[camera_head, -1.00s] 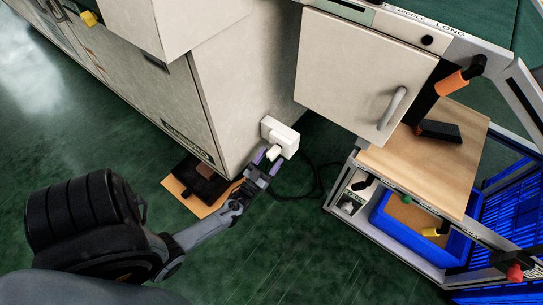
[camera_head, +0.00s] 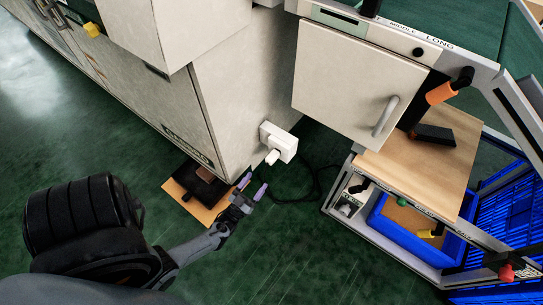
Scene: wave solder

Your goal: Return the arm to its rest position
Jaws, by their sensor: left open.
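My left gripper (camera_head: 253,187) is in the lower middle of the head view, with its arm coming in from the lower left. Its two purple-tipped fingers are apart with nothing between them. A white plug (camera_head: 272,157) sits at a white socket box (camera_head: 279,141) on the side of the large beige machine (camera_head: 245,90). The gripper is below and left of the plug, clear of it. My right gripper is not in view.
An orange-brown board with a dark item on it (camera_head: 205,186) lies on the green floor by the machine's base. A black cable (camera_head: 315,182) runs on the floor. At right stand a cabinet door with a handle (camera_head: 350,75), a wooden shelf (camera_head: 420,165) and a blue bin (camera_head: 410,243).

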